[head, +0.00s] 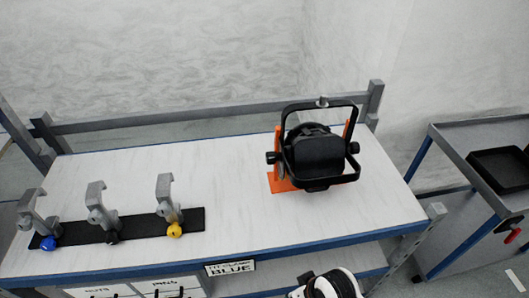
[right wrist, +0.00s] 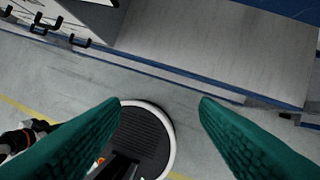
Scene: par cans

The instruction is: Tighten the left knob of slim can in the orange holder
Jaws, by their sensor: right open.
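The slim can (head: 318,158) is black, with a black yoke looped around it. It sits in the orange holder (head: 281,180) toward the right end of the white table. Its left knob (head: 272,157) is a small black knob on the left side of the yoke; a matching right knob (head: 353,148) shows on the other side. My right gripper (right wrist: 160,102) shows two green fingers spread apart in the right wrist view, with nothing between the tips. It points at the floor, and neither can nor knob shows there. My left gripper is not in view.
Several grey clamps (head: 98,207) with blue, black and yellow knobs stand on a black strip (head: 75,235) at the table's left. A grey cart with a black tray (head: 497,168) is at the right. The table's middle (head: 230,185) is clear. Rails run along its back.

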